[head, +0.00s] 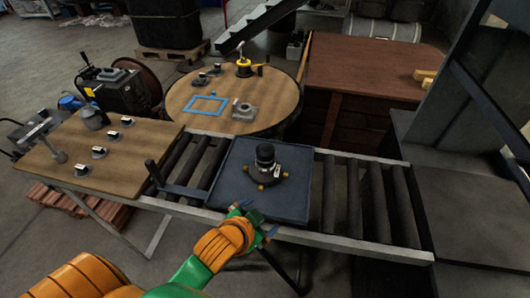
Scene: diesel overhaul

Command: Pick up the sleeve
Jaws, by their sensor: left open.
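A dark upright cylinder with a pale band (265,154), which may be the sleeve, stands in a dark flanged part (284,171) with brass-coloured ends. That part rests on a blue-grey tray (235,201) on the roller conveyor. I cannot tell for sure which piece is the sleeve. My left gripper (255,221) is open and empty at the tray's front edge, in front of the flanged part and apart from it. My right gripper is not in view.
A wooden board (60,142) at left carries a grey cylinder (94,119) and several small metal parts. A round wooden table (276,112) behind holds a blue frame (206,104), a grey block (245,111) and a yellow tool (244,68). Bare rollers (375,200) lie right of the tray.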

